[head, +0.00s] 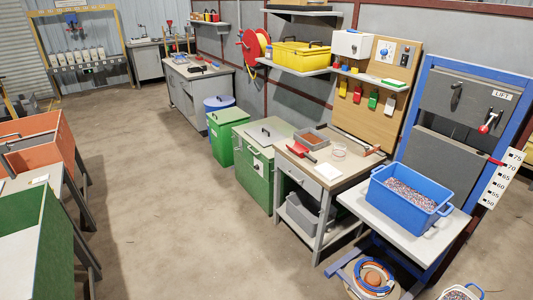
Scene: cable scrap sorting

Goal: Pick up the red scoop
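The red scoop (301,151) lies on the workbench top (330,178) to the right of centre, at the bench's left part. It rests close in front of a grey tray (313,137); I cannot tell whether they touch. Its handle end points towards the front right. Neither of my grippers is in view, so nothing of mine shows near the scoop.
A clear round dish (339,150) and a white sheet (328,171) lie on the same bench. A blue crate of granules (410,197) stands on the lift platform to its right. A green cabinet (258,175) stands left. The concrete floor (170,200) is mostly clear.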

